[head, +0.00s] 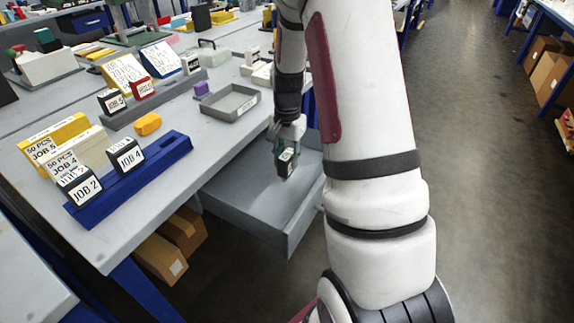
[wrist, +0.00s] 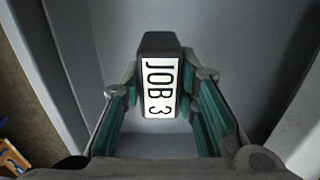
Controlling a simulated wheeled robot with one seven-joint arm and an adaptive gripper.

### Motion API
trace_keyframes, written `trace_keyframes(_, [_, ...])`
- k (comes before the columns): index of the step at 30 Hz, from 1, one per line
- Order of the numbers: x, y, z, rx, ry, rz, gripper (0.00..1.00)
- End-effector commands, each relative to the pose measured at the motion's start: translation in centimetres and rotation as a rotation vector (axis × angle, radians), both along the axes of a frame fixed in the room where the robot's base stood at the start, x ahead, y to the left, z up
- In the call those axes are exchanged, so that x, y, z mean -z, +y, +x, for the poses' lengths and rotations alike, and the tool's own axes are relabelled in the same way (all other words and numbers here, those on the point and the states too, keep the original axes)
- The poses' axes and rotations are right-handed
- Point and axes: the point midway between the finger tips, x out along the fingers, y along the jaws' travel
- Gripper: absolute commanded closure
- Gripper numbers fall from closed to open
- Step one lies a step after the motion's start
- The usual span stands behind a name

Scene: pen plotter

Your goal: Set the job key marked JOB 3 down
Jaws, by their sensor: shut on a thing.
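The job key marked JOB 3 (wrist: 161,88) is a dark block with a white label, in the middle of the wrist view. My gripper (wrist: 163,105) is shut on it, with the green finger pads on either side of the block. In the head view the job key (head: 286,161) hangs in my gripper (head: 285,150) over an open grey drawer (head: 235,196) at the table's side. The drawer floor under it looks bare. My arm hides the drawer's right part, and I cannot tell the exact height of the key above the floor.
A blue rack (head: 150,172) holding keys JOB 2 (head: 80,188) and JOB 4 (head: 126,155) stands on the table's left. A grey rack with other keys (head: 112,101) is behind. Cardboard boxes (head: 163,258) sit below the table.

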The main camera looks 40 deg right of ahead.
Motion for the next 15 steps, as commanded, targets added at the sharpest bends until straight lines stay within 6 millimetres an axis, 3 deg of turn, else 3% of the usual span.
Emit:
trace_keyframes(4, [2.2, 0.0, -0.1, 0.001, 0.003, 0.001, 0.98])
trace_keyframes(15, [2.5, 0.0, 0.0, 0.0, 0.001, 0.001, 0.98])
